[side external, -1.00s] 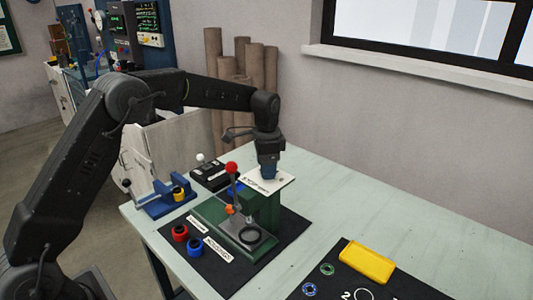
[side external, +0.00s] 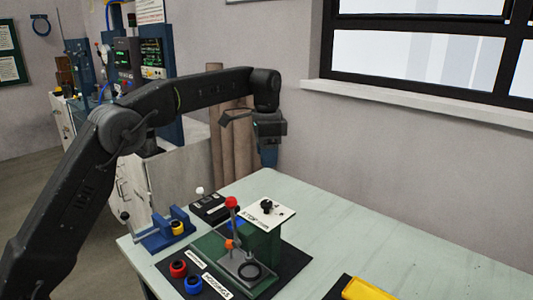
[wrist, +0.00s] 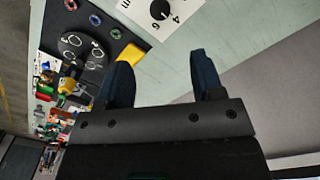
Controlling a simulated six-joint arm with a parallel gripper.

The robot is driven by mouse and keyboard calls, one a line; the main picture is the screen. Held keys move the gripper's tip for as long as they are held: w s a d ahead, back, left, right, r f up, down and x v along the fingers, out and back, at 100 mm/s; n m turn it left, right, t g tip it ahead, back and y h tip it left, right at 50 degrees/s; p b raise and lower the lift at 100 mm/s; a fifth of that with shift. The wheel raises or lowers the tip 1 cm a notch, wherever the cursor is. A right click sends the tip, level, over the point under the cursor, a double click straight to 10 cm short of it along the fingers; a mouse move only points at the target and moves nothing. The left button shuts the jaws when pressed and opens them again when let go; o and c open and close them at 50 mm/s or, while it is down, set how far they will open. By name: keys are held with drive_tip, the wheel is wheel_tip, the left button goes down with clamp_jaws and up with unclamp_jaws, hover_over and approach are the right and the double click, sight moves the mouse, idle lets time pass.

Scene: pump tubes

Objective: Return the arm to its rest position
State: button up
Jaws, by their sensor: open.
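My gripper (side external: 269,157) hangs above and behind the green pump stand (side external: 262,243), clear of the table. In the wrist view its two dark blue fingers (wrist: 158,82) stand apart with nothing between them. The white plate (side external: 264,214) on top of the stand carries a black knob (side external: 267,206). In the wrist view the plate (wrist: 185,8) and knob (wrist: 161,9) lie beyond the fingers, apart from them.
A red-balled lever (side external: 231,202) rises beside the stand. A blue vise (side external: 166,233), a black box (side external: 209,208), red (side external: 178,268) and blue (side external: 193,284) rings and a yellow block (side external: 366,289) are around it. The table's right side (side external: 400,240) is clear.

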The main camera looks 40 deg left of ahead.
idle(0.3)
drive_tip(key=s+d+r+n+t, duration=0.1)
drive_tip(key=s+r+n, duration=0.15)
drive_tip(key=s, duration=0.55)
drive_tip(key=s+d+r+n+t, duration=0.15)
drive_tip(key=s+r, duration=0.25)
drive_tip(key=s, duration=0.4)
drive_tip(key=s+f+n+t, duration=0.1)
drive_tip(key=s+f, duration=0.3)
drive_tip(key=s, duration=0.5)
drive_tip(key=s+f+n+t, duration=0.2)
drive_tip(key=s+f, duration=0.3)
drive_tip(key=s, duration=0.3)
drive_tip(key=shift+s+d, duration=0.2)
drive_tip(key=shift+s, duration=0.15)
